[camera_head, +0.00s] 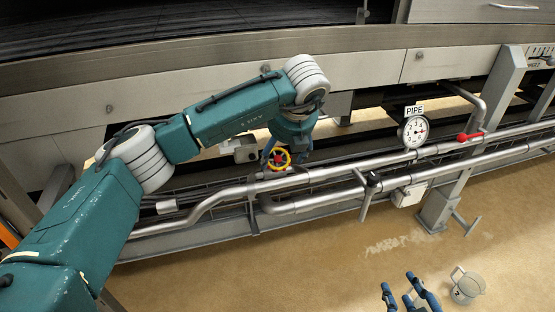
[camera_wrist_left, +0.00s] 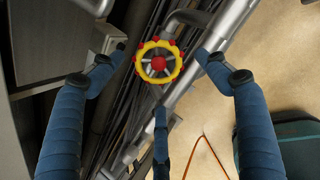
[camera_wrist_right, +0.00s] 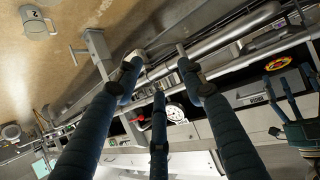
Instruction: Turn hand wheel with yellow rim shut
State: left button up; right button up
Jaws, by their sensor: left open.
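The hand wheel (camera_head: 278,159) has a yellow rim, red knobs and a red hub, and sits on the pipework by the machine. It shows from the front between the fingers in the left wrist view (camera_wrist_left: 158,62) and at the far right of the right wrist view (camera_wrist_right: 278,64). My left gripper (camera_head: 288,150) is open at the wheel, partly hidden by its own wrist; its fingers (camera_wrist_left: 157,75) are spread around the wheel, with no clear contact. My right gripper (camera_head: 412,290) is open and empty, low in the head view, far from the wheel; its fingers (camera_wrist_right: 159,78) are spread.
Grey pipes (camera_head: 320,175) run along the machine. A round gauge (camera_head: 415,131) under a PIPE sign, a red-handled valve (camera_head: 470,136) and a steel post (camera_head: 480,130) stand to the right. A grey mug-like container (camera_head: 467,287) is near my right gripper. The tan floor (camera_head: 320,260) is open.

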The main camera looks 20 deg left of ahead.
aim_at(278, 160)
pick_arm(q)
jog(key=shift+x, duration=1.85)
pick_arm(e)
jog(key=shift+t+y, duration=0.4)
jog(key=shift+t, duration=0.5)
jog(key=w+r, duration=0.1)
jog(key=r, duration=0.1)
jog(key=w+a+r, duration=0.1)
jog(key=shift+w+r, duration=0.1)
jog(key=shift+r, duration=0.25)
pick_arm(q)
jog(key=shift+c, duration=0.5)
jog(key=shift+s, duration=0.1)
jog(key=c, duration=1)
